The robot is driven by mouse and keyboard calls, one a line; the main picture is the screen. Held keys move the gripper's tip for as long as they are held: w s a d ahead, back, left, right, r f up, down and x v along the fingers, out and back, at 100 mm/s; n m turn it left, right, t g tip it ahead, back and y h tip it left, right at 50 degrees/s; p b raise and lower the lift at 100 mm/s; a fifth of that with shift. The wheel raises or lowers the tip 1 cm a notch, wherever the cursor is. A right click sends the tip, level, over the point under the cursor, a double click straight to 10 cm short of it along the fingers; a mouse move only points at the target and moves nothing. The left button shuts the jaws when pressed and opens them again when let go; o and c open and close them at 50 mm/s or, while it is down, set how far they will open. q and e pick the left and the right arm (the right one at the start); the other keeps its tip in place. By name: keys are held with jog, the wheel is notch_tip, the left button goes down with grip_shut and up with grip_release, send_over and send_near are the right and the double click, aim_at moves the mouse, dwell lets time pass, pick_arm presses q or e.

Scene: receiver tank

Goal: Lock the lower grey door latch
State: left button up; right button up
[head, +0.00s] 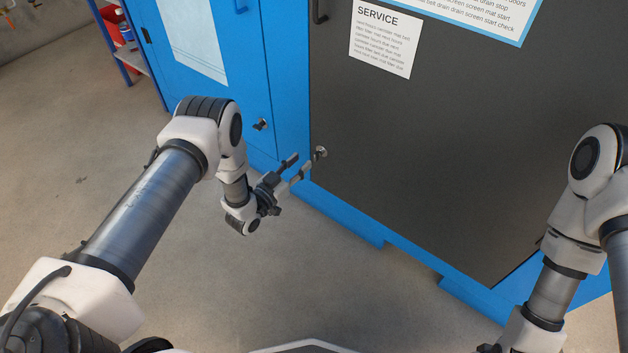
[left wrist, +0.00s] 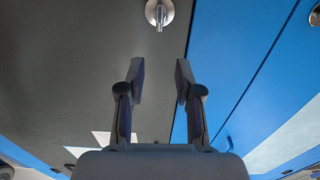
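The lower grey door latch (head: 320,152) is a small silver knob near the lower left edge of the dark grey door (head: 430,130). In the left wrist view the latch (left wrist: 160,12) is a round plate with a narrow handle along the picture's vertical, at the top edge. My left gripper (head: 299,165) is open and empty, just left of the latch in the head view. In the left wrist view its fingers (left wrist: 159,80) are spread, with the latch beyond their tips and not between them. My right arm shows at the right, but its gripper is out of view.
A blue cabinet door (head: 240,90) with its own latch (head: 261,124) stands left of the grey door. A service sheet (head: 381,38) is on the grey door. A blue base edge (head: 340,215) runs below it. The floor (head: 330,290) in front is clear.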

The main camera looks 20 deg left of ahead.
aim_at(315, 157)
pick_arm(q)
jog(key=w+f+b, duration=0.1)
jog(key=w, duration=0.1)
jog(key=w+d+f+b, duration=0.2)
jog(key=w, duration=0.1)
jog(key=shift+w+d+f+b, duration=0.15)
jog(key=shift+w+d+b, duration=0.05)
jog(key=shift+w+b, duration=0.15)
jog(key=shift+w+d, duration=0.1)
jog(key=shift+w, duration=0.25)
grip_shut()
pick_arm(e)
notch_tip(315, 157, down, 6)
jog(key=shift+s+r, duration=0.1)
jog(key=shift+r, duration=0.15)
